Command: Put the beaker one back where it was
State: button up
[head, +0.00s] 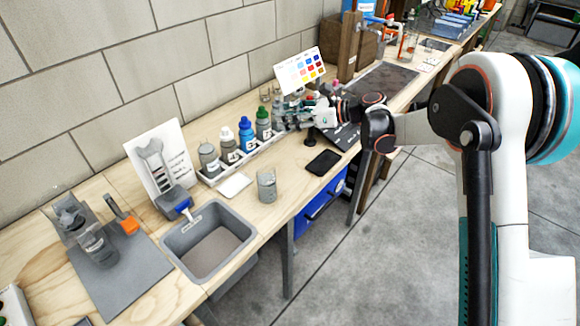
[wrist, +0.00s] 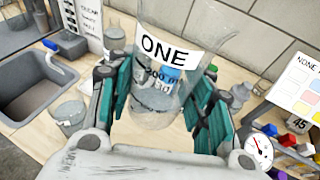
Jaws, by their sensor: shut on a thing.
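Beaker one is a clear glass beaker (wrist: 152,107) with a white label reading ONE, large in the wrist view. My gripper (wrist: 160,115) is shut on it, with teal-lined fingers on its left and right sides. The beaker looks roughly upright. What lies under the beaker is not clear.
A row of bottles (head: 246,138) stands in a white tray left of my gripper. Another beaker (head: 266,186) stands near the bench's front edge, beside a grey sink (head: 195,223). A black flat item (head: 324,162) lies nearby. A colour chart (head: 300,70) stands behind.

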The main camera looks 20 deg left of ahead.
notch_tip(320, 180, down, 19)
jog(key=b, duration=0.6)
jog(key=shift+w+r, duration=0.1)
jog(key=shift+r, duration=0.15)
jog(key=o, duration=1.3)
jog(key=shift+d+r, duration=0.1)
jog(key=p+v, duration=0.3)
jog(key=v, duration=0.9)
jog(key=shift+p, duration=0.3)
